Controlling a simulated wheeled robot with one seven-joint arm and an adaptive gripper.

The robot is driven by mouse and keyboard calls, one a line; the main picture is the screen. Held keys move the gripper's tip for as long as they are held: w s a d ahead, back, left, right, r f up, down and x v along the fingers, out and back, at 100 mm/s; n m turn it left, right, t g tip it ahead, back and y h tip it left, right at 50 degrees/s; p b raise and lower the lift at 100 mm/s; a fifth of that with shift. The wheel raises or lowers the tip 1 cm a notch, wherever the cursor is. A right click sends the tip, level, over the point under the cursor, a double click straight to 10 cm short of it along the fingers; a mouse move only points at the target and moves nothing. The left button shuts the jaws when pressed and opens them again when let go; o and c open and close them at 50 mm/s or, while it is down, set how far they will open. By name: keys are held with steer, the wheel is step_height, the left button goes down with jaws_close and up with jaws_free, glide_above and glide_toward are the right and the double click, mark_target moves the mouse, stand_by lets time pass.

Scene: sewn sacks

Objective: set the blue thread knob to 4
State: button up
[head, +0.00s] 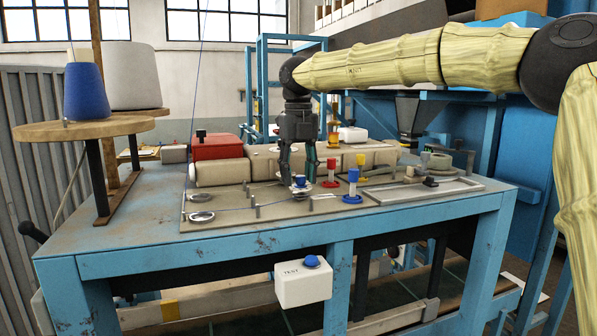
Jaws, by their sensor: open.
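A small blue knob (299,181) stands on a pale round dial (299,189) on the machine's grey top plate. Its numbers and pointer are too small to read. My gripper (299,175) points straight down over it. The fingers are apart, one on each side of the knob as seen from here. I cannot tell whether either finger touches it. A blue thread runs from the blue cone (86,91) on the wooden stand and low across the plate toward the knob.
Behind is a beige machine body with a red cover (217,146). A white box with a blue button (303,283) hangs in front.

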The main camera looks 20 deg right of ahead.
steer(key=shift+s+d, duration=0.1)
steer(key=shift+d, duration=0.35)
steer(key=c, duration=0.7)
steer(key=shift+a, duration=0.15)
jaws_close()
steer(key=shift+a, duration=0.1)
